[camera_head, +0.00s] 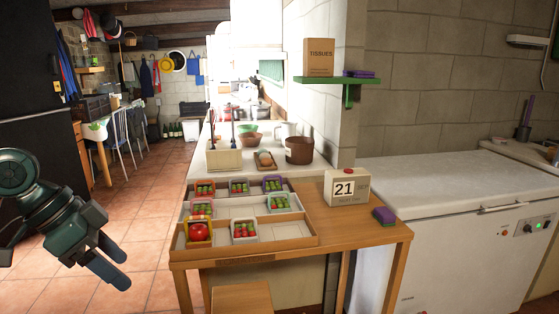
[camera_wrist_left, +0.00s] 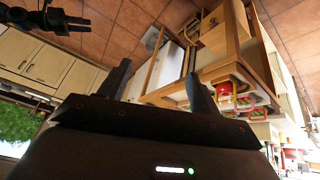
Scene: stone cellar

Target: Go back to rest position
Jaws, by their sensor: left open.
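My left gripper (camera_head: 108,263) hangs at the left of the head view, over the tiled floor and apart from the table. Its two fingers are spread with nothing between them. The left wrist view also shows the open fingers (camera_wrist_left: 157,88), with the table and its tray beyond them.
A wooden table (camera_head: 375,238) holds a divided wooden tray (camera_head: 290,243) with several small punnets of red and green produce. A "21" calendar block (camera_head: 347,188) and a purple-green sponge (camera_head: 384,216) sit at its right. A white chest freezer (camera_head: 470,250) stands right.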

